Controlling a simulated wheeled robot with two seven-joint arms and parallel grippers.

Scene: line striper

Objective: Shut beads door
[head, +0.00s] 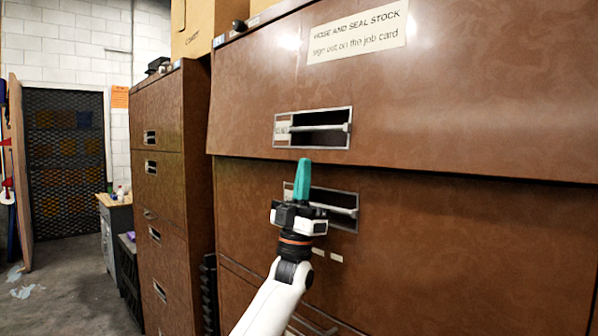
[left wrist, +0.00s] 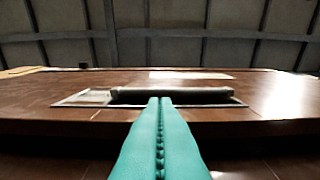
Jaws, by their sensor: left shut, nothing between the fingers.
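A wide brown cabinet fills the right of the head view. Its upper door (head: 450,120) stands out at its lower edge, with a dark shadow beneath it. A recessed metal handle (head: 312,128) sits low on this door; its small label is too small to read. My left gripper (head: 304,163) points up just below that handle, its teal fingers shut and empty. In the left wrist view, the fingertips (left wrist: 160,101) overlap the lower edge of the handle (left wrist: 170,94); I cannot tell whether they touch. My right gripper is in neither view.
A lower front with another handle (head: 335,203) lies behind my left gripper. A sign (head: 358,32) reads hose and seal stock. A narrower brown cabinet (head: 160,200) stands to the left. Open floor (head: 65,265) runs toward a dark mesh door (head: 65,150) at the back left.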

